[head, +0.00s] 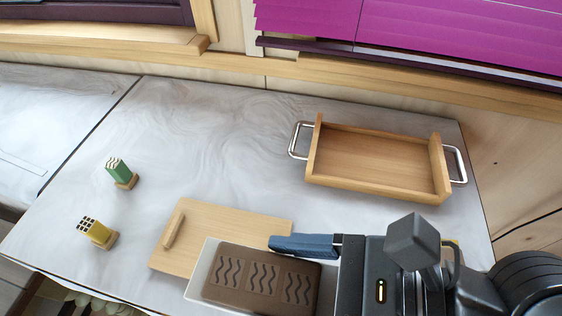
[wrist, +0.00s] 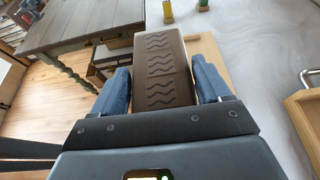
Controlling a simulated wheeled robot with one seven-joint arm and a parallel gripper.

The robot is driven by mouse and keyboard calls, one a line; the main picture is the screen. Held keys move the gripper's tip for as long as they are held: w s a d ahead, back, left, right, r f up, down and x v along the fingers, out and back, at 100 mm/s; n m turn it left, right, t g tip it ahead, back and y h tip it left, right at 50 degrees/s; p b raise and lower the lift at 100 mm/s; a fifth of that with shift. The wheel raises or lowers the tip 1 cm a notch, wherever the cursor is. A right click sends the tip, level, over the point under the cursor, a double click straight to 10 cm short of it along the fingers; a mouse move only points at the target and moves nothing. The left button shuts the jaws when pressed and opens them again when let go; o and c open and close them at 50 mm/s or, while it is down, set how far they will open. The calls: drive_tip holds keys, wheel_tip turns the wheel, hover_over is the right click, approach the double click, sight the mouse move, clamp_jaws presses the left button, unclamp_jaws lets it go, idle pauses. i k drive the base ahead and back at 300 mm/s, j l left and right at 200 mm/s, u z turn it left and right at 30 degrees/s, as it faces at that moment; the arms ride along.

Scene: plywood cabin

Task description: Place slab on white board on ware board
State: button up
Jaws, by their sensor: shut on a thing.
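The slab (head: 262,280) is brown with dark wavy grooves and lies on the white board (head: 204,270). My gripper (wrist: 162,82) has its blue fingers on either side of the slab on its white board, shut on it. In the head view only one finger shows, along the far side; the near one is hidden. The ware board (head: 222,225) is a pale wooden board with a raised bar at its left end. The white board covers its near right corner in the head view. I cannot tell whether they touch. The ware board shows right of the slab in the wrist view (wrist: 207,46).
A wooden tray (head: 375,162) with metal handles stands at the back right of the marbled table. A green-topped block (head: 118,172) and a yellow-topped block (head: 97,233) stand left of the ware board. The table's middle is clear.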

sight(359, 157)
drive_tip(key=l, duration=0.75)
drive_tip(key=k+l, duration=0.15)
drive_tip(key=l, duration=0.6)
